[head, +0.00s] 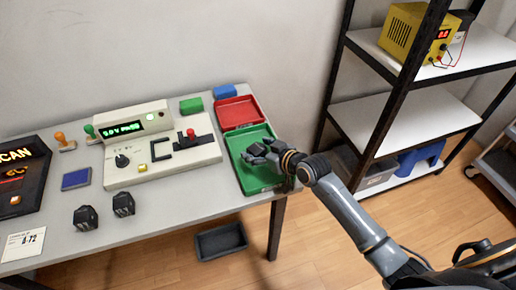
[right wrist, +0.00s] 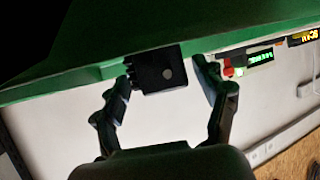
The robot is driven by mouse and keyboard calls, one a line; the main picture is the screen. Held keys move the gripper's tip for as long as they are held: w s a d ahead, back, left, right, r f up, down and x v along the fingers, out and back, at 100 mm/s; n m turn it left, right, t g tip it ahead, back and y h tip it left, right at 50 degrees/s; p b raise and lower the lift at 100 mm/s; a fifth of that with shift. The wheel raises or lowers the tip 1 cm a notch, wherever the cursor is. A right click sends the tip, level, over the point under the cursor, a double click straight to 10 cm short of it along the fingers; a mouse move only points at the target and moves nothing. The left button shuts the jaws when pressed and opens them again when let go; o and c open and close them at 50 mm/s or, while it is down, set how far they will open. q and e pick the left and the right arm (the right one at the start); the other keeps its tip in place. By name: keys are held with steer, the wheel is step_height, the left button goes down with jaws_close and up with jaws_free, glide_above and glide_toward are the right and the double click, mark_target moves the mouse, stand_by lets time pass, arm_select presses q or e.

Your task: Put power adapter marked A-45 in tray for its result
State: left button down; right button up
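My right gripper (head: 262,152) is over the green tray (head: 247,178) at the table's right end. In the right wrist view, a black power adapter (right wrist: 160,72) is between the fingers of my right gripper (right wrist: 161,73), against the green tray surface. The fingers are spread, with a gap on the adapter's right side; whether the left finger touches it I cannot tell. Its marking is not readable. The red tray (head: 238,112) is behind the green one and looks empty. The tester (head: 150,145) shows a green reading that looks like "5.0V PASS". My left gripper is not in view.
Two more black adapters (head: 85,217) (head: 123,204) stand at the table's front. A card (head: 22,243), a blue pad (head: 76,179), two stamps and a SCAN device (head: 22,172) are on the left. A dark bin (head: 221,241) is on the floor; shelving stands right.

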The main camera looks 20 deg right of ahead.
steer(key=shift+r, duration=0.25)
steer(key=shift+s+d, duration=0.15)
steer(key=shift+s, duration=0.25)
steer(key=v, duration=1.1)
